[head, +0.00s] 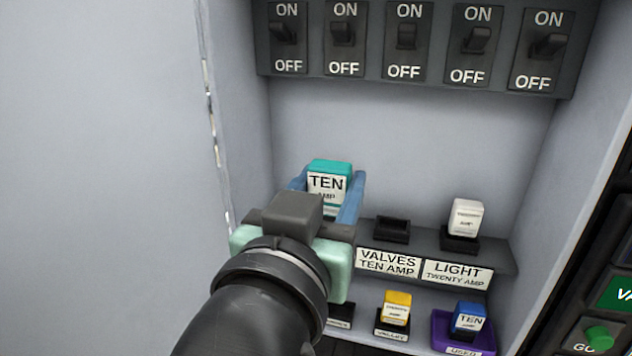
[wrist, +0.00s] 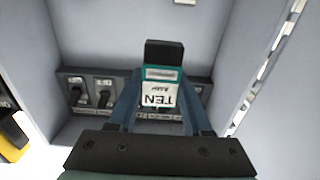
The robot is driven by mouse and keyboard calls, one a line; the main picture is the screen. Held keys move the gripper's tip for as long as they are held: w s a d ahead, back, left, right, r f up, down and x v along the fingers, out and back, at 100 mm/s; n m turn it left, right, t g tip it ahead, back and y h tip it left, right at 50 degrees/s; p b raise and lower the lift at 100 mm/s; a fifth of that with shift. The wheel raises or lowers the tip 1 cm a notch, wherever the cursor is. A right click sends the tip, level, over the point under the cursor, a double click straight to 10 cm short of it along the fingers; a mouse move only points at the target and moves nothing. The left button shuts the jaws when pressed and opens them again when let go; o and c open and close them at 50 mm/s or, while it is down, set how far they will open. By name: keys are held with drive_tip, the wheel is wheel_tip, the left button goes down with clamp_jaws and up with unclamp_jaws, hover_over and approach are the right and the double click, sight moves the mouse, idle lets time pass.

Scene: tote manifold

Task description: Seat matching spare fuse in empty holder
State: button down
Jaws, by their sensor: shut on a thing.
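My gripper (head: 327,182) has blue fingers shut on a teal fuse (head: 330,168) with a white label reading TEN AMP. The fuse is held upright, above and left of the empty black holder (head: 392,229) marked VALVES TEN AMP, and apart from it. In the wrist view the fuse (wrist: 158,95) shows upside down between the fingers (wrist: 160,110). A dark block shows at its far end there; I cannot tell whether it is part of the fuse. My wrist hides the left part of the upper shelf.
A white fuse (head: 466,217) sits in the LIGHT TWENTY AMP holder, right of the empty one. On the lower shelf are a yellow fuse (head: 397,307) and a purple tray (head: 484,340) holding a blue TEN fuse (head: 468,317). Several switches (head: 407,40) hang above; cabinet walls stand either side.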

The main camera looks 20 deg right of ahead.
sight(329, 164)
drive_tip(key=shift+r+p, duration=3.3)
drive_tip(key=shift+r, duration=0.65)
drive_tip(key=shift+f, duration=0.1)
